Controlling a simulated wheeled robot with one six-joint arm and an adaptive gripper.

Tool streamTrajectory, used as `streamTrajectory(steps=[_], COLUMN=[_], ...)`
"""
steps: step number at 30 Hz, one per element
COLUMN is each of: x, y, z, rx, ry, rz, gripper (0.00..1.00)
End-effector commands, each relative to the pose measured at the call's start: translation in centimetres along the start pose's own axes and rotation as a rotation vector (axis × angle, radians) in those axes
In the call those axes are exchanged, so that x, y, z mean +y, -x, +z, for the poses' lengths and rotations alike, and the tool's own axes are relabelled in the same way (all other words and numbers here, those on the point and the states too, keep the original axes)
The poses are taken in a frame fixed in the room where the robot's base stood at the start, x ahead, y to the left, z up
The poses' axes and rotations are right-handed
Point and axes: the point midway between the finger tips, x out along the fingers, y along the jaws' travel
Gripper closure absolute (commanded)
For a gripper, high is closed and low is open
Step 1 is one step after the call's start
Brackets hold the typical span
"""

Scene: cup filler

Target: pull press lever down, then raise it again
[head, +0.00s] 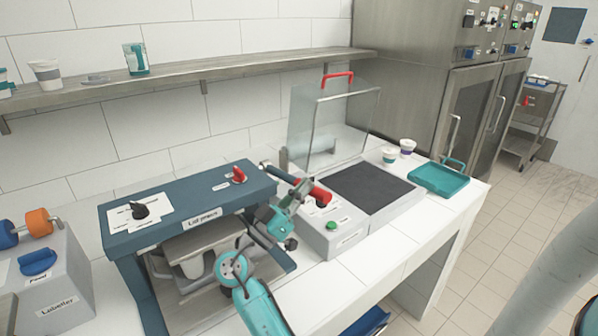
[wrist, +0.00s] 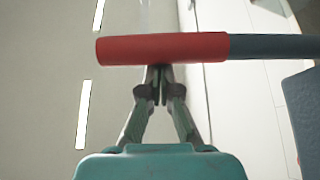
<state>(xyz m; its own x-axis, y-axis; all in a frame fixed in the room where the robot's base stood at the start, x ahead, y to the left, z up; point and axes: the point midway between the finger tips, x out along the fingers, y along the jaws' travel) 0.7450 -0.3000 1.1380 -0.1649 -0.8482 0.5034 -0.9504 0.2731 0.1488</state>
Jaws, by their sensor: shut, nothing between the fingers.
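The lid press (head: 190,202) is a dark blue frame on the white counter. Its lever is a grey rod with a red grip (head: 318,193) at the right end. In the wrist view the red grip (wrist: 160,48) lies level across the picture, with its grey rod to the right. My gripper (head: 301,188) is at the lever by the red grip. In the wrist view my gripper (wrist: 159,72) has its fingers together and empty. The fingertips end at the grip's lower edge, partly hidden by it. I cannot tell whether they touch it.
A grey machine with a dark plate (head: 368,187) and a clear cover (head: 335,125) stands right of the press. A labeller (head: 50,285) is at the far left. Two cups and a teal tray (head: 440,180) are at the counter's right end. A shelf (head: 220,68) runs above.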

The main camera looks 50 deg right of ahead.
Motion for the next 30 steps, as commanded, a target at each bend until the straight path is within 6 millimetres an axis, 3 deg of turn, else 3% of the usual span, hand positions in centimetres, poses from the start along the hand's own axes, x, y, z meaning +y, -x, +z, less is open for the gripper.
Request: streamTrajectory(steps=[10, 30], x=[0.1, -0.1], y=[1.4, 2.2], z=[2.4, 2.6], rx=[-0.002, -0.001], ry=[-0.013, -0.011], rz=[0.008, 0.005], gripper=[1.0, 1.0])
